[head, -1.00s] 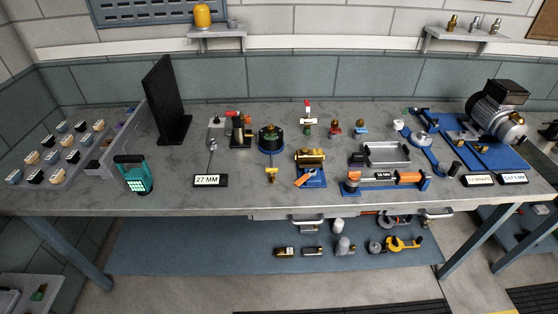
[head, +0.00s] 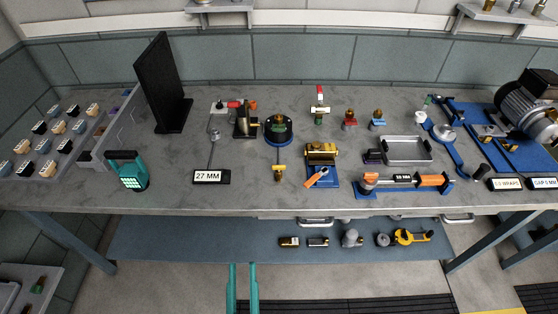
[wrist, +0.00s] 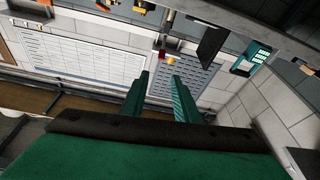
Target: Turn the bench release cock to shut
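My gripper (head: 243,268) shows at the bottom of the head view as two teal fingers with a gap between them, empty, in front of the bench and below its top. In the wrist view my gripper (wrist: 163,72) is also open and points at a wall. I cannot tell which fitting is the bench release cock. A red-handled valve (head: 319,105) stands upright at the back middle of the bench. A small yellow-handled brass fitting (head: 279,171) is in front of a round black gauge-like unit (head: 278,129). A brass cylinder (head: 321,154) with an orange lever (head: 316,177) sits on a blue plate.
The grey bench (head: 110,190) has a front edge above my gripper. A black upright panel (head: 160,85), a teal meter (head: 128,171), a 27 MM sign (head: 211,177) and a metal tray (head: 405,150) stand on it. A lower shelf (head: 180,240) holds several parts.

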